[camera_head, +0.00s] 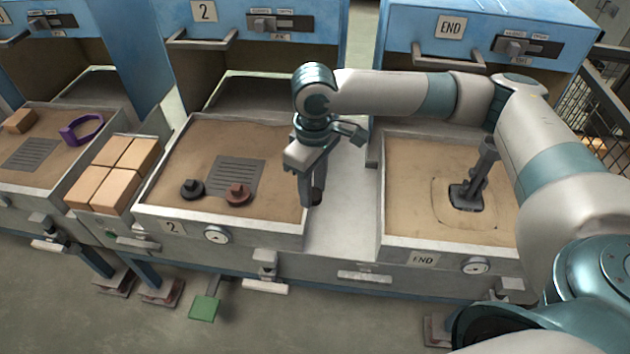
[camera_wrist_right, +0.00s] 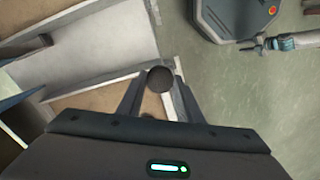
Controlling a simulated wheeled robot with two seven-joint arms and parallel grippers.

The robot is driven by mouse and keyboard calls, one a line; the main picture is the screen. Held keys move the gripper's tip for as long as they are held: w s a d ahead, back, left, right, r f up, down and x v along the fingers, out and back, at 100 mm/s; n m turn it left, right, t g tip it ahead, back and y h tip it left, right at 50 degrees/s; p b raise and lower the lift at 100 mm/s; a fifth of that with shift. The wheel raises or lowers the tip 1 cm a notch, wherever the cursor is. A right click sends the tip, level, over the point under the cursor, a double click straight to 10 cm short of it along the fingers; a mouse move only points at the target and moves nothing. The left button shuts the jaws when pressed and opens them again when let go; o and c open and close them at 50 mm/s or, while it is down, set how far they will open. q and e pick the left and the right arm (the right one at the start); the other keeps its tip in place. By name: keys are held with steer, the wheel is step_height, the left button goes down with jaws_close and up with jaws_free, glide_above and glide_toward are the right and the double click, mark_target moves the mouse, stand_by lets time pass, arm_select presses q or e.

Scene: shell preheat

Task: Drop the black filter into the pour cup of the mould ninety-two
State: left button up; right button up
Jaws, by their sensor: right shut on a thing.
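My right gripper (camera_head: 312,196) points down over the gap between the sand bed marked 2 (camera_head: 268,222) and the bed marked END (camera_head: 452,250). It is shut on a dark round piece (camera_wrist_right: 160,79), whose edge shows between the fingers in the head view (camera_head: 318,195). I cannot tell whether this is the black filter. No number ninety-two or pour cup can be made out. An arm end, likely my left gripper (camera_wrist_right: 250,46), shows small in the wrist view; its fingers are unclear.
A dark upright tool (camera_head: 480,180) stands on the END bed. Tan blocks (camera_head: 113,175) fill a tray left of bed 2. The pale surface (camera_head: 345,225) between the beds is clear.

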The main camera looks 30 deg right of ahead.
mark_target(318, 200)
steer(key=s+r+m, duration=0.1)
steer(key=s+m, duration=0.1)
steer(key=s+a+r+m, duration=0.1)
steer(key=m, duration=0.1)
steer(key=s+r+m, duration=0.1)
steer(key=s+m, duration=0.1)
steer(key=shift+s+a+r, duration=0.3)
steer(key=shift+s, duration=0.05)
steer(key=shift+d, duration=0.1)
